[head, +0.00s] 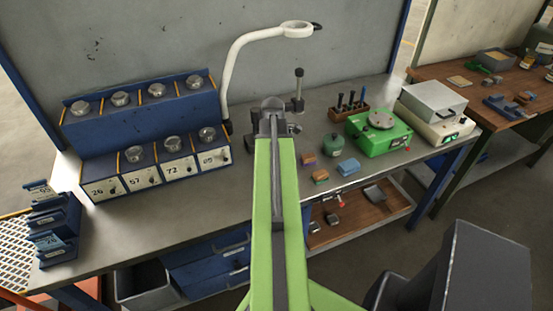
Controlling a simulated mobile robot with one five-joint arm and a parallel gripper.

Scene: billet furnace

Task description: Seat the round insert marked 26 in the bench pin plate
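A blue rack (130,140) stands on the left of the grey bench (215,195), with round metallic pieces in two rows. Other front labels look like 57, 72 and 69. My gripper (272,104) is at the far end of the green arm, over the middle of the bench, right of the rack and apart from it. Its fingers are too small to read. I cannot identify the bench pin plate; the arm covers part of the bench.
A white lamp (235,70) arches behind my gripper. A green device with a round disc (380,119), a pale box (434,104), a tool block (349,109) and small coloured blocks (348,168) occupy the right. Blue holders (56,225) stand at the left end. The bench front before the rack is clear.

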